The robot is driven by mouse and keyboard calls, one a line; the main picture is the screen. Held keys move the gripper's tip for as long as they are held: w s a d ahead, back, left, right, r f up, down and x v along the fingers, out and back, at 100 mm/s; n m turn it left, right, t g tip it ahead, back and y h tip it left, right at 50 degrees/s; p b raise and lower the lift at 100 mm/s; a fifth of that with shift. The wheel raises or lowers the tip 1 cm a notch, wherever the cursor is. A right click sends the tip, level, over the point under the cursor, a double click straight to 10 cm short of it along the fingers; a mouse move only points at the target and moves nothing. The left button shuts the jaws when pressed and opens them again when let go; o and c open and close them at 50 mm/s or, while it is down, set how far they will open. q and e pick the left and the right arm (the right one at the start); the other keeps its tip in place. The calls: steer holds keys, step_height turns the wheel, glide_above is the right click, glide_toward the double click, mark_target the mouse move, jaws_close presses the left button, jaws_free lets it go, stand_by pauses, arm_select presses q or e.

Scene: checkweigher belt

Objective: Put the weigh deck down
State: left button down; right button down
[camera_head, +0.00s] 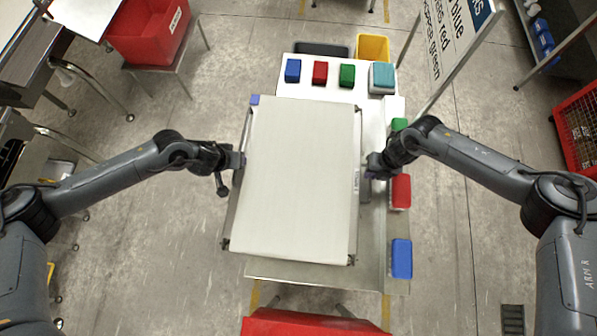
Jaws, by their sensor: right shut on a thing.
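The weigh deck (300,180) is a large cream-white panel in a thin frame, in the middle of the head view. It lies slightly turned over the metal stand, and whether it touches the stand below cannot be told. My right gripper (376,168) is shut on the deck's right side, about halfway along.
A white ledge (327,91) behind the deck carries blue, red, green and teal blocks. Green, red and blue (401,259) blocks sit along the right side. A yellow bin (373,47) stands behind, a red bin (310,324) in front. A sign (455,40) stands back right.

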arm_select(q)
steer(key=shift+d, duration=0.4)
arm_select(e)
steer(key=shift+w+a, duration=0.1)
steer(key=shift+a, duration=0.35)
arm_select(q)
steer(key=c, duration=1.2)
jaws_free()
steer(key=shift+f, duration=0.1)
steer(key=shift+c, duration=0.2)
arm_select(e)
steer(key=c, duration=1.3)
jaws_free()
arm_select(q)
steer(key=shift+o, duration=0.7)
steer(key=shift+a, duration=0.1)
arm_select(e)
steer(key=shift+o, duration=0.6)
steer(key=shift+d+f, duration=0.1)
arm_select(q)
steer(key=shift+a, duration=0.15)
arm_select(e)
steer(key=shift+d, duration=0.15)
arm_select(q)
steer(key=shift+a, duration=0.1)
arm_select(e)
steer(key=shift+d, duration=0.1)
